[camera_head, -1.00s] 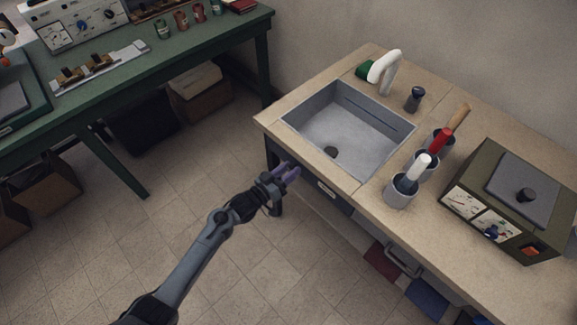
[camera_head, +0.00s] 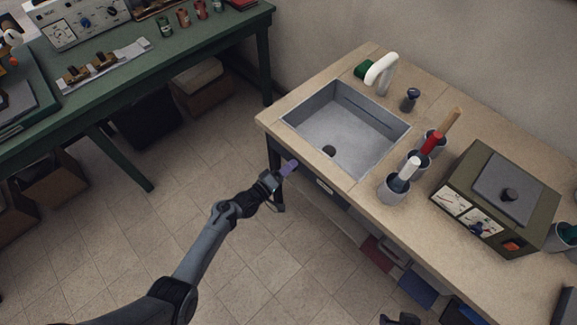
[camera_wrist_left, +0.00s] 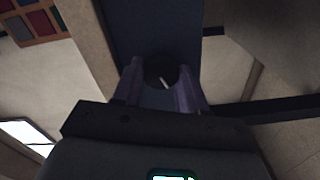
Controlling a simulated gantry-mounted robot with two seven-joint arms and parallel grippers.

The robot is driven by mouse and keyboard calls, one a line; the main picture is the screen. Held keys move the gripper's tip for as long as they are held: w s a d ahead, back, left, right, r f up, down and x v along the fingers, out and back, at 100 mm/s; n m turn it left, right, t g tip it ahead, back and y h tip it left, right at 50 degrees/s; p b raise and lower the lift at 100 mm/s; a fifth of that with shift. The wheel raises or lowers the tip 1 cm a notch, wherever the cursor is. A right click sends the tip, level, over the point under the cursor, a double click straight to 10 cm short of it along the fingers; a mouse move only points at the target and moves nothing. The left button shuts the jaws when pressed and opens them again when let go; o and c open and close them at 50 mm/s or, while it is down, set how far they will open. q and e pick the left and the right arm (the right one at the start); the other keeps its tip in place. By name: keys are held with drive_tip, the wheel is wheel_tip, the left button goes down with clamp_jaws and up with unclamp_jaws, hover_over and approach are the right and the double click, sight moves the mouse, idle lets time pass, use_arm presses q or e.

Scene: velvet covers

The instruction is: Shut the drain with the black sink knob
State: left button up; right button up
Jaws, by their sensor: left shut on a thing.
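The grey sink (camera_head: 345,125) is set in the beige counter, with a dark round drain (camera_head: 329,151) in its floor. I cannot tell whether the drain is open or shut. My left gripper (camera_head: 289,168) is at the dark front panel below the sink's near edge. In the left wrist view its purple fingers (camera_wrist_left: 160,88) are shut on the round black sink knob (camera_wrist_left: 161,69), which has a white pointer line. The knob is hidden in the head view. Part of my right gripper (camera_head: 398,319) shows at the bottom edge; its fingers are mostly cut off.
A white tap (camera_head: 382,70) and a small dark knob-topped item (camera_head: 410,99) stand behind the sink. Cups with brushes (camera_head: 394,189) and an olive box (camera_head: 502,200) stand to the right. A green workbench (camera_head: 150,65) is at the left. The floor between is clear.

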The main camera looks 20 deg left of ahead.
use_arm(q)
drive_tip(key=shift+n, duration=0.6)
drive_tip(key=o, duration=1.1)
drive_tip(key=shift+c, duration=0.2)
drive_tip(key=p+v, duration=0.3)
drive_tip(key=v, duration=0.7)
drive_tip(key=shift+s+a, duration=0.2)
drive_tip(key=shift+s, duration=0.15)
